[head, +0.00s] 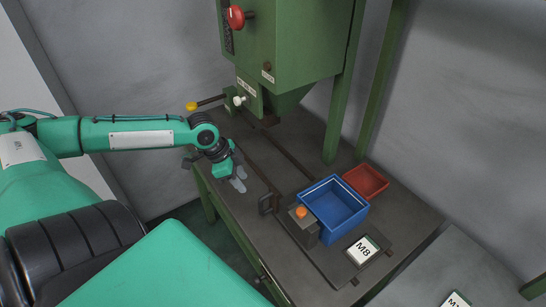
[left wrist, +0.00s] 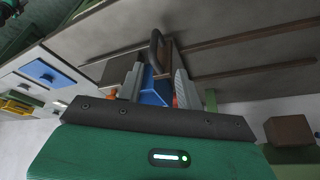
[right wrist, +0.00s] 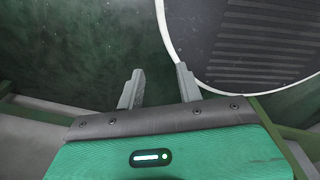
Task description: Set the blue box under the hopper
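The blue box (head: 335,207) is an open, empty-looking bin on the right part of the dark table, well to the right of the hopper (head: 287,103). The hopper is a green funnel under the green machine, with bare table below it. My left gripper (head: 239,180) is over the table's left front, apart from the box and pointing down toward the table. In the left wrist view its fingers (left wrist: 156,85) are apart; part of the blue box (left wrist: 152,92) shows beyond them. My right gripper (right wrist: 158,82) is open and empty; the head view does not show it.
A red bin (head: 366,181) is behind the box, an M8 card (head: 362,250) in front. Dark rails run toward the hopper. Green posts (head: 340,110) rise behind.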

